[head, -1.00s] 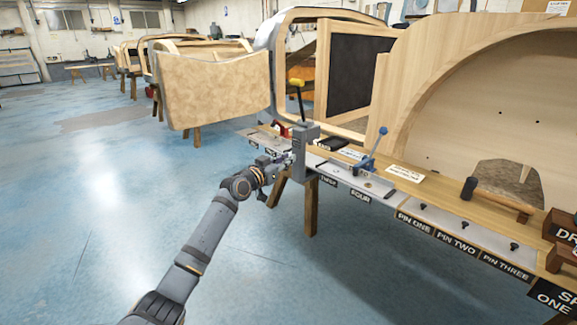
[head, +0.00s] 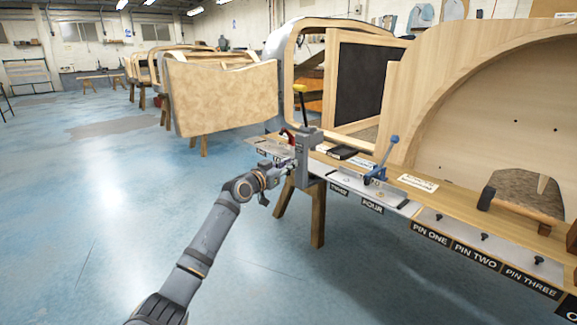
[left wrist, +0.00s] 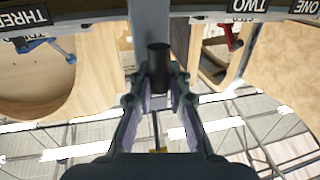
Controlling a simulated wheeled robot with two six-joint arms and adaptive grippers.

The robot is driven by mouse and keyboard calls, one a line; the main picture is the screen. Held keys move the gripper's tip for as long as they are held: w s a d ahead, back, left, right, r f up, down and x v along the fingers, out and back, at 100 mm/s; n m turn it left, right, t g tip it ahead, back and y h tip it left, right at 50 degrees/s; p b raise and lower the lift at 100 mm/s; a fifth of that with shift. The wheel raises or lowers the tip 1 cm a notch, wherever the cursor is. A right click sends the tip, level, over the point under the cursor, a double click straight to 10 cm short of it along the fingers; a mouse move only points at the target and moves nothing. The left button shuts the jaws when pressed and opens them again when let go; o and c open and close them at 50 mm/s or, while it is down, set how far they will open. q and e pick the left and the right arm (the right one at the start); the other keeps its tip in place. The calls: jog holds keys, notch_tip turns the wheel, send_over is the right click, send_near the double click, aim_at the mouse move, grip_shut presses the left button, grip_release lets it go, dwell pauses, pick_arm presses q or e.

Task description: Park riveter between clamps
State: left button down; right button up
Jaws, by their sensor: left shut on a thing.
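The riveter (head: 308,164) is a grey upright tool with a yellow-tipped lever, at the front edge of the bench between a red clamp (head: 286,136) and a blue clamp (head: 379,168). My left gripper (head: 285,168) is shut on it from the front left. In the left wrist view, a black cylindrical part of the riveter (left wrist: 159,62) stands between the fingers; the blue clamp (left wrist: 40,44) is at left and the red clamp (left wrist: 230,38) at right. I cannot tell whether the riveter touches the bench. My right gripper is out of view.
The bench (head: 418,198) has a metal front strip labelled THREE, FOUR and PIN ONE to PIN THREE. A mallet (head: 520,210) lies on its right part. Wooden bodyframes (head: 222,98) stand behind. The blue floor at left is clear.

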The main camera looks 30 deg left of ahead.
pick_arm(q)
jog(key=shift+f, duration=0.15)
jog(key=c, duration=1.3)
grip_release()
jog(key=shift+s+a, duration=0.2)
jog(key=shift+s, duration=1.05)
jog(key=shift+s+a, duration=0.2)
jog(key=shift+s, duration=1)
jog(key=shift+s+a, duration=0.2)
jog(key=shift+s, duration=1.05)
